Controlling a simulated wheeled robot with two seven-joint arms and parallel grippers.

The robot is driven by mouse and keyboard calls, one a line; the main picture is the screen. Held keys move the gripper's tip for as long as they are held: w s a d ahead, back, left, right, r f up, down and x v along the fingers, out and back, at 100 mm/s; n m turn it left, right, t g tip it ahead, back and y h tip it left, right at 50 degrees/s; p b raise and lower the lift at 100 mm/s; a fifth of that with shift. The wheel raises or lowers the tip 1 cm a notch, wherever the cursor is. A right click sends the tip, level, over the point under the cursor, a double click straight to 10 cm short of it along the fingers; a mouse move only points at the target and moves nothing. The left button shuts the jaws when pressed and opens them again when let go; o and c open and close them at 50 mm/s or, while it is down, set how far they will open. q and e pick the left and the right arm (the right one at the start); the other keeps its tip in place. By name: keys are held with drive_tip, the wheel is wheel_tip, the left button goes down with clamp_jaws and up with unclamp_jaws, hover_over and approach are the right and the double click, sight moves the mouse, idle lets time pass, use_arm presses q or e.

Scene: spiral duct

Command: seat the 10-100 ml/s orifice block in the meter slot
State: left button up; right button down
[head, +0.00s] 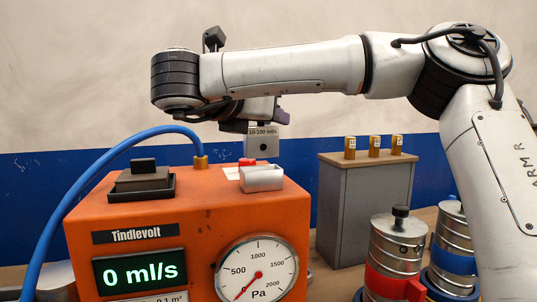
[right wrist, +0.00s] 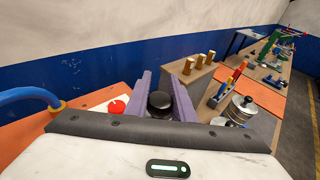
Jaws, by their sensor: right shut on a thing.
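My right gripper (head: 266,122) comes in from the right and is shut on the grey 10-100 ml/s orifice block (head: 262,144). The block hangs roughly upright above the open pale metal meter slot (head: 262,180), apart from it, on top of the orange meter (head: 190,212). In the right wrist view the purple fingers (right wrist: 164,98) stand either side of a black round knob (right wrist: 160,105); the block's body is hidden there. The meter display (head: 140,271) reads 0 ml/s. My left gripper is in neither view.
A dark block in a black holder (head: 146,180) stands on the meter's left top. A red button (head: 248,162) lies behind the slot. A blue hose (head: 110,160) arches to a brass fitting. Metal canisters (head: 397,250) stand right.

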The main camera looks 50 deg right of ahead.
sight(271, 145)
drive_tip(key=shift+f, duration=2.7)
drive_tip(key=shift+f, duration=0.25)
drive_tip(key=c, duration=1.5)
unclamp_jaws()
drive_tip(key=shift+r, duration=0.1)
